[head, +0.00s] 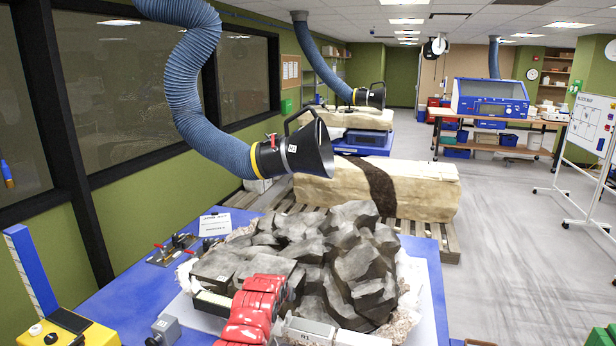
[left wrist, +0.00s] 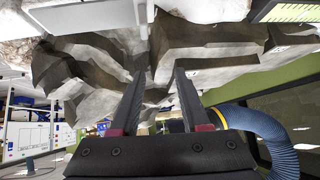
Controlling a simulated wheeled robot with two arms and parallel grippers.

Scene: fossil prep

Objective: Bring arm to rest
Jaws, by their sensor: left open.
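My left gripper (left wrist: 158,82) shows in the left wrist view with two dark fingers apart and nothing between them. That picture appears upside down. Grey angular rock (left wrist: 200,45) fills its upper part, beyond the fingertips; I cannot tell the exact gap. In the head view the same rocky block (head: 345,265) lies in a pale jacket on a blue table (head: 130,297). I cannot make out either gripper in the head view. My right gripper is in neither view.
A blue extraction hose (head: 190,95) with a black nozzle (head: 305,148) hangs over the table's back. Red bags (head: 252,308) lie against the rock's front. A blue upright (head: 32,270) stands at the left. A pale block (head: 420,190) on a pallet sits behind; open floor (head: 530,265) is right.

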